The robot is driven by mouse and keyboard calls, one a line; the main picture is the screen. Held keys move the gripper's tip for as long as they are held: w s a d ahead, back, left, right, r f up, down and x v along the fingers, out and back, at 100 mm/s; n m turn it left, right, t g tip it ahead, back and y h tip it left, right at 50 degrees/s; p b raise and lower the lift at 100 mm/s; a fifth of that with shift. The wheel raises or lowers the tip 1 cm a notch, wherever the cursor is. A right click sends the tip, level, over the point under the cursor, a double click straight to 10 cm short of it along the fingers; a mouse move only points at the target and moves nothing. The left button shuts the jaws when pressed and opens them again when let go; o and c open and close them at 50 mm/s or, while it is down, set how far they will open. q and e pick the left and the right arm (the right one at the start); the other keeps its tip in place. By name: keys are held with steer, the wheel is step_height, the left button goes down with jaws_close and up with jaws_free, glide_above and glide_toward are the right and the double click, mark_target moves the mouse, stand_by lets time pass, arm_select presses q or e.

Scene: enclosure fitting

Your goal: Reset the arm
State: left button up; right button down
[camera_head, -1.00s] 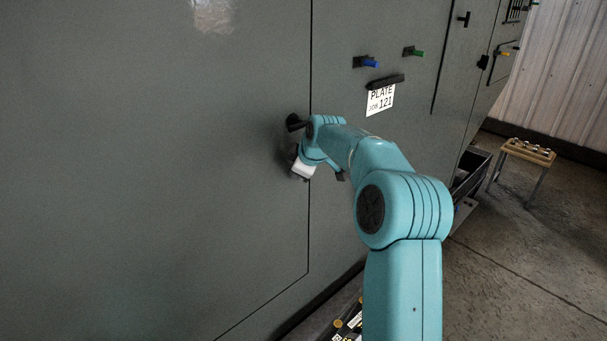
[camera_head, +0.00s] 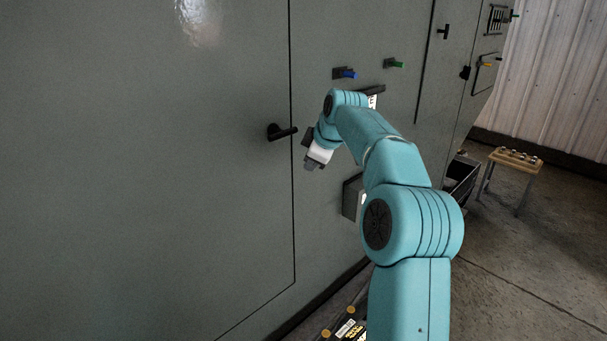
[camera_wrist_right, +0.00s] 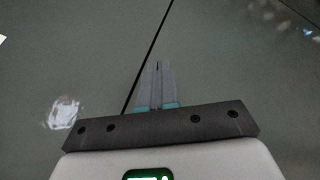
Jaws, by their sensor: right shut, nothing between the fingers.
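My right arm reaches from the lower right toward the grey enclosure. Its gripper (camera_head: 309,164) is near the enclosure front, just right of and below a black door handle (camera_head: 282,132), and apart from it. In the right wrist view the gripper fingers (camera_wrist_right: 158,68) are together with nothing between them, in front of the grey enclosure panel (camera_wrist_right: 70,60) and its dark door seam. My left gripper is not in view.
Blue (camera_head: 348,74) and green (camera_head: 394,64) knobs stick out of the enclosure above the arm. A dark box (camera_head: 351,197) shows beside my arm. A small stool (camera_head: 517,161) stands on the floor at right, near a dark open bin (camera_head: 462,172).

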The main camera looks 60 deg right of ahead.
steer(key=w+a+f+y, duration=0.1)
steer(key=w+a+f, duration=0.35)
steer(key=f, duration=0.35)
steer(key=w+a+f+y, duration=0.1)
steer(key=w+a+f, duration=0.35)
steer(key=f, duration=0.45)
steer(key=w+a+f+m+g+y, duration=0.1)
steer(key=a+f+m+g+y, duration=0.15)
steer(key=a+f, duration=1.2)
steer(key=s+a+f+y, duration=0.1)
steer(key=s+a+f, duration=0.35)
steer(key=a, duration=0.35)
steer(key=s+a+f+y, duration=0.1)
steer(key=s+a+f, duration=0.2)
steer(key=a+f, duration=0.45)
steer(key=s+a+f+m+g, duration=0.2)
steer(key=s+a+g, duration=0.1)
steer(key=s+a, duration=1)
steer(key=s+y, duration=0.1)
steer(key=s, duration=0.1)
steer(key=shift+s+a+f, duration=0.2)
steer(key=shift+s+f, duration=0.1)
steer(key=shift+f, duration=0.05)
